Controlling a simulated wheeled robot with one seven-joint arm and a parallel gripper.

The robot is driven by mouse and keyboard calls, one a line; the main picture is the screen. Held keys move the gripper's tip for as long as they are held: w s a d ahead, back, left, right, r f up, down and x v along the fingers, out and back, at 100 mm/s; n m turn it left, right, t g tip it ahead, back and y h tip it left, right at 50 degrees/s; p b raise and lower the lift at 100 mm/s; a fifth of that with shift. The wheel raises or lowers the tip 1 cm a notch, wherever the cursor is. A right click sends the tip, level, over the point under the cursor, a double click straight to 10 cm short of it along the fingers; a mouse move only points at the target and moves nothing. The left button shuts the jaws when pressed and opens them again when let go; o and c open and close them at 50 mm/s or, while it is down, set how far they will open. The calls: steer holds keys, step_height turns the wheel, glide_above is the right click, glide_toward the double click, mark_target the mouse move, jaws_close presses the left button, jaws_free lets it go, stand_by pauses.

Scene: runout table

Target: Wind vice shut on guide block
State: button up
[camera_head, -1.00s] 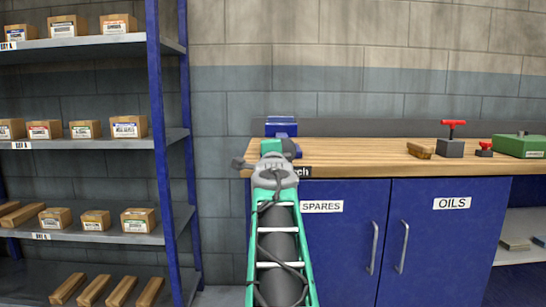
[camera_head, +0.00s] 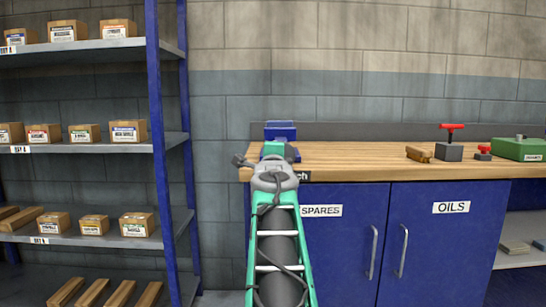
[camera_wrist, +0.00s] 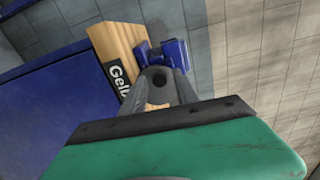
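The blue vice (camera_head: 280,130) stands at the left end of the wooden bench top (camera_head: 355,155). It also shows in the wrist view (camera_wrist: 176,52), just beyond the bench edge lettering. My gripper (camera_head: 276,152) is in front of the vice in the head view and hides its lower part. In the wrist view dark grey parts at the front of my gripper (camera_wrist: 160,88) point toward the vice. I cannot tell whether they touch it or whether the fingers are open. I cannot make out the guide block or the vice's handle.
Right along the bench lie a small wooden piece (camera_head: 418,154), red-topped grey items (camera_head: 449,150) and a green case (camera_head: 520,148). Blue cupboard doors (camera_head: 335,240) are below. A blue shelving rack (camera_head: 160,150) with boxes stands at the left. The bench middle is clear.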

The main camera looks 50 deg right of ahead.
steer(key=n, duration=2.5)
steer(key=shift+c, duration=0.4)
jaws_close()
steer(key=m, duration=0.3)
steer(key=shift+s+d+r, duration=0.15)
steer(key=shift+r, duration=0.25)
